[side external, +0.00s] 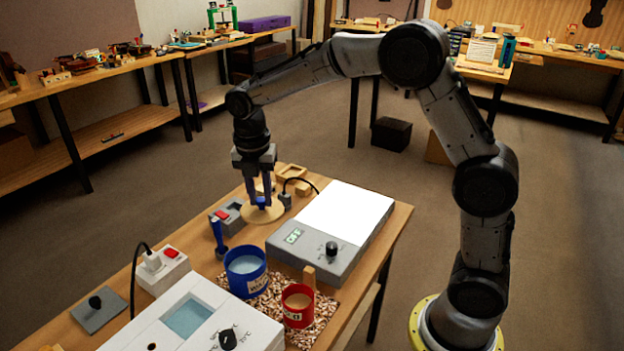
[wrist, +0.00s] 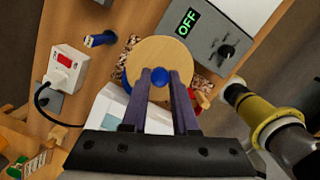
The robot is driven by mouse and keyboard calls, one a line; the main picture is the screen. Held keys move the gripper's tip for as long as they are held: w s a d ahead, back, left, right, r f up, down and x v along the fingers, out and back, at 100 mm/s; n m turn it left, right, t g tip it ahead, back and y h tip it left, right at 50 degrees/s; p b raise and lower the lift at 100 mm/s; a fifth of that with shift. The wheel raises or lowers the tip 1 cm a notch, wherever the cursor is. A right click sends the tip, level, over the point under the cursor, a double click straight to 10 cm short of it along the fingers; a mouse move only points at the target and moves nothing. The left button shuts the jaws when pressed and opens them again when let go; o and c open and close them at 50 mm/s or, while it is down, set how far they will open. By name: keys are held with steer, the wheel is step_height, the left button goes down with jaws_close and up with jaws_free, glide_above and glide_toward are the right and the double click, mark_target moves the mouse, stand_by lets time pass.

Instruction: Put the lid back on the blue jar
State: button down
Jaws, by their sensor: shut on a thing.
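My gripper (side external: 262,202) is shut on the blue knob (wrist: 159,73) of a round wooden lid (side external: 262,213). The lid hangs below the fingers, roughly level; its height over the bench is hard to tell. In the wrist view the lid (wrist: 160,52) fills the middle and hides most of what is under it. The blue jar (side external: 245,282) stands upright and uncovered at the front of the bench in the side view, with pale blue contents and a label. The lid is apart from it, farther back in that view.
A red jar (side external: 297,312) stands beside the blue jar on a speckled mat (side external: 322,308). A grey box with a white top (side external: 345,216) is to the right, with its display reading OFF. A blue upright object (side external: 218,236), a red-switch socket (side external: 165,270) and a white device (side external: 190,322) are nearby.

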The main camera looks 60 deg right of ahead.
steer(key=a+f+n, duration=0.1)
steer(key=a+f, duration=0.5)
steer(key=f, duration=0.2)
steer(key=shift+w+a+f+n, duration=0.3)
steer(key=shift+a+f, duration=0.05)
steer(key=shift+f, duration=0.15)
stand_by(2.2)
steer(key=shift+c, duration=0.6)
jaws_free()
step_height(320, 180, up, 7)
stand_by(1.3)
